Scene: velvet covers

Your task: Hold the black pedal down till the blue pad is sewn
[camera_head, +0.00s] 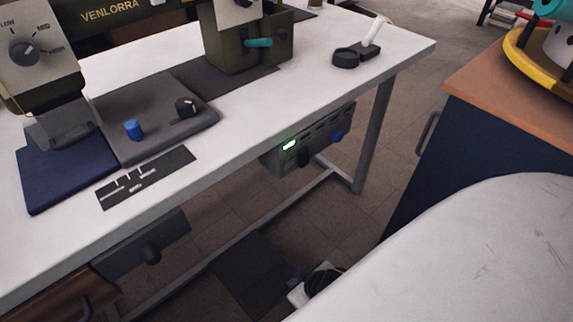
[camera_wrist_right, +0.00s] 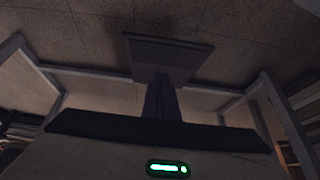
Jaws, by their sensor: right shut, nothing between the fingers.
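The blue pad (camera_head: 62,178) lies flat on the white table at the left, its back edge under the sewing machine's grey foot (camera_head: 58,130). The black pedal (camera_head: 250,268) is a dark flat plate on the floor under the table. It also shows in the right wrist view (camera_wrist_right: 168,55). My right gripper (camera_head: 292,283) is low beside the pedal's right side in the head view. In the right wrist view its shut, empty fingers (camera_wrist_right: 161,95) point at the pedal and overlap its near edge. I cannot tell whether they touch it or whether it is pressed. My left gripper is out of view.
The white table (camera_head: 330,85) has metal legs and a low crossbar (camera_head: 235,240) near the pedal. A control box (camera_head: 310,140) with a green light hangs under the tabletop. A navy cabinet (camera_head: 425,175) stands at the right. Tiled floor is free between them.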

